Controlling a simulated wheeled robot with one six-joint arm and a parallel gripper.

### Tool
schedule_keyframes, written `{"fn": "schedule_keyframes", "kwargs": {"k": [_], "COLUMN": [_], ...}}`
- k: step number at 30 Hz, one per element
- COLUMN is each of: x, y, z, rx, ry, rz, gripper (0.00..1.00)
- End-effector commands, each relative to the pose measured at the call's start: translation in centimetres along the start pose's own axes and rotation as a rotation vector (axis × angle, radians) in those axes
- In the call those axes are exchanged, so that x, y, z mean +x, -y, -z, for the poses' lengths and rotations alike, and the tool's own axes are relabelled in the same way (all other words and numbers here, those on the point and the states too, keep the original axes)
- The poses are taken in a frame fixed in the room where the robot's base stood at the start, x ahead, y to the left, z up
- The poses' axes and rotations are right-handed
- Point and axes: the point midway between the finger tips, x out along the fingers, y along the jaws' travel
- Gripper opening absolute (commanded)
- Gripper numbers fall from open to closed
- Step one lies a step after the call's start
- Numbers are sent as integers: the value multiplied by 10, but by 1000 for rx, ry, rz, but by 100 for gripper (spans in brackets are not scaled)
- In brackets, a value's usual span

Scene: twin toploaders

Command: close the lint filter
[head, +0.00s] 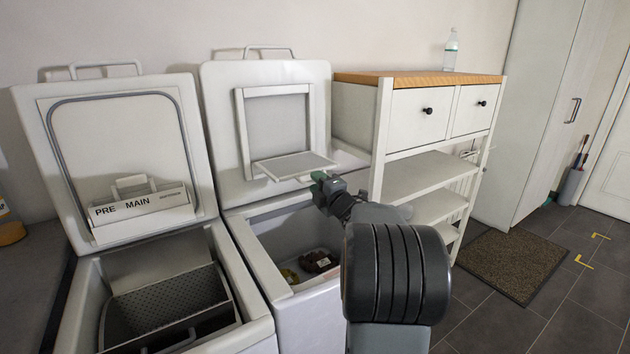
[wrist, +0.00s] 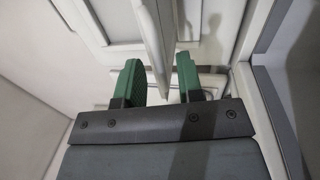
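The lint filter flap (head: 293,166) is a pale panel on the inside of the right machine's raised lid (head: 222,120). It is swung down and juts out from the lower edge of its square frame (head: 241,125), so it stands open. My gripper (head: 318,182) is at the flap's front right corner. In the wrist view my gripper (wrist: 160,78) has its two green fingers apart. The flap (wrist: 153,35) shows there as a thin pale edge, reaching toward the gap between the fingers. I cannot tell whether either finger touches it.
The right machine's open tub (head: 300,240) lies below, with brown and yellow items inside. The left machine (head: 165,290) also stands open, with a drawer marked PRE and MAIN on its lid. A white shelf unit (head: 415,180) with a wooden top stands close on the right.

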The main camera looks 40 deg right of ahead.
Motion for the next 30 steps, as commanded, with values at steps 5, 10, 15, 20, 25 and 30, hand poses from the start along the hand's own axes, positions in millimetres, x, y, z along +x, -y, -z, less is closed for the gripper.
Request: {"fn": "schedule_keyframes", "kwargs": {"k": [5,10,15,20,25,30], "x": [13,17,17,17,17,17], "y": [0,0,0,0,0,0], "z": [0,0,0,0,0,0], "rx": [1,1,1,1,1,1], "ry": [0,1,1,1,1,1], "rz": [0,0,0,0,0,0], "gripper": [34,34,34,24,7,0]}}
